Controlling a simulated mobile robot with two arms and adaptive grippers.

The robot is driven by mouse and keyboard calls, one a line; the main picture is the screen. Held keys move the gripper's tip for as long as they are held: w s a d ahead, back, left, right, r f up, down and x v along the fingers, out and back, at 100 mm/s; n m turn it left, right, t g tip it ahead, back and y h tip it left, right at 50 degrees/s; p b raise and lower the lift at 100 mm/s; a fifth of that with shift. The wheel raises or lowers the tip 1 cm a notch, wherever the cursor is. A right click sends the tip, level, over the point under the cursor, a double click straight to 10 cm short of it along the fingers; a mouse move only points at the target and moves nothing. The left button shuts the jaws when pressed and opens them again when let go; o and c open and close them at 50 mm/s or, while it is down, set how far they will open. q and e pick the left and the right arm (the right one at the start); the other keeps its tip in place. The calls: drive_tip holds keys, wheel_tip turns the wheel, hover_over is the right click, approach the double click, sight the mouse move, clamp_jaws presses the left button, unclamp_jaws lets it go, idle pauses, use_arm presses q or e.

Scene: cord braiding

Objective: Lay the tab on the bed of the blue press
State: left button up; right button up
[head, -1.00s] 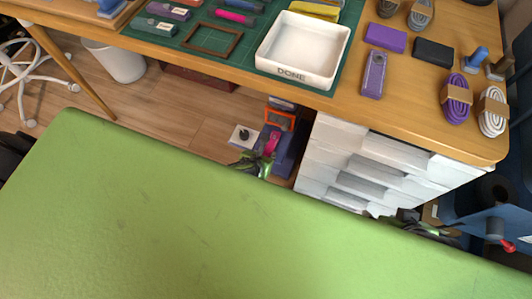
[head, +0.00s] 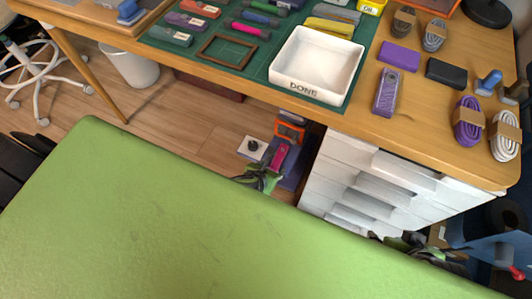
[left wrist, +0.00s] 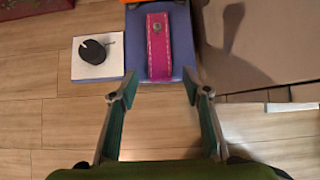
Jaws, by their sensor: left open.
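A pink strap-like tab (left wrist: 159,45) with light stitched edges and a round snap lies on a flat blue-violet surface (left wrist: 187,62) in the left wrist view. The tab also shows low beyond the desk in the head view (head: 279,157). My left gripper (left wrist: 157,96) is open and empty, its fingertips apart, with the tab ahead between them. In the head view it (head: 258,178) is partly hidden. My right gripper (head: 408,243) is mostly hidden and its jaws are unclear. A blue machine with a red knob (head: 516,271) stands at right; I cannot tell whether it is the press.
A wooden desk (head: 345,118) holds a white DONE tray (head: 308,92), a purple tab (head: 388,92), corded bundles and several small tools. White drawers (head: 375,180) stand below it. Beside the pink tab are a white square with a black knob (left wrist: 97,57) and an orange item (head: 290,132).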

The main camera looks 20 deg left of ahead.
use_arm(q)
drive_tip(key=v, duration=0.9)
drive_tip(key=shift+s+r, duration=0.25)
